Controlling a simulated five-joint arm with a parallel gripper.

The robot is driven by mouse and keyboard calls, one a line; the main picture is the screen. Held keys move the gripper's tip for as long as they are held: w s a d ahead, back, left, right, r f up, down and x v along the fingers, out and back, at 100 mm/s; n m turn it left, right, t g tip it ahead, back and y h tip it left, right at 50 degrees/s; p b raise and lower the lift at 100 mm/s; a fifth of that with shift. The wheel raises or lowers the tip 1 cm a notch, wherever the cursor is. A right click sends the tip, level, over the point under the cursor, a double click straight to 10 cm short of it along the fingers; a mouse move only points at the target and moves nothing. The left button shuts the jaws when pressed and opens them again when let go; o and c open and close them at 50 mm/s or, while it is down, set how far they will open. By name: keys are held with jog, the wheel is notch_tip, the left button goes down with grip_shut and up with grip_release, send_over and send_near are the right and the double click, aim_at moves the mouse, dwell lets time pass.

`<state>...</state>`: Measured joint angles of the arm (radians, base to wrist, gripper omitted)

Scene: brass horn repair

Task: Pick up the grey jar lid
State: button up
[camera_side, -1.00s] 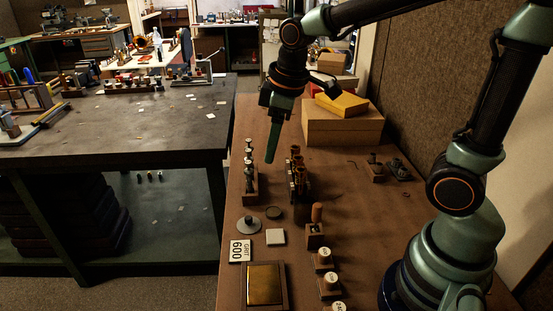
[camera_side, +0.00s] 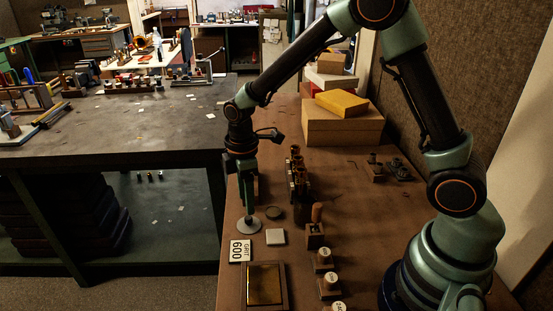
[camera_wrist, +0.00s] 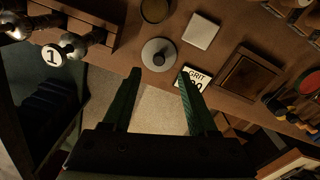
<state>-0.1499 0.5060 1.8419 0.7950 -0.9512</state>
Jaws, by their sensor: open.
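The grey jar lid (camera_side: 249,225) is a flat round disc with a small knob in its middle, lying on the brown bench near its left edge. In the wrist view the lid (camera_wrist: 158,55) shows just beyond my fingertips, roughly centred between them. My gripper (camera_side: 249,206) points down over the lid, its fingers seeming to end close above it; the exact gap is hard to tell. In the wrist view my gripper (camera_wrist: 159,73) is open, with nothing between its fingers.
A dark round piece (camera_side: 274,212) and a pale square block (camera_side: 275,237) lie right of the lid. A rack of brass parts (camera_side: 297,178) stands behind, to the right.

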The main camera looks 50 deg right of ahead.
aim_at(248, 218)
jog(key=shift+d+f, duration=0.1)
jog(key=shift+f, duration=2.95)
grip_shut()
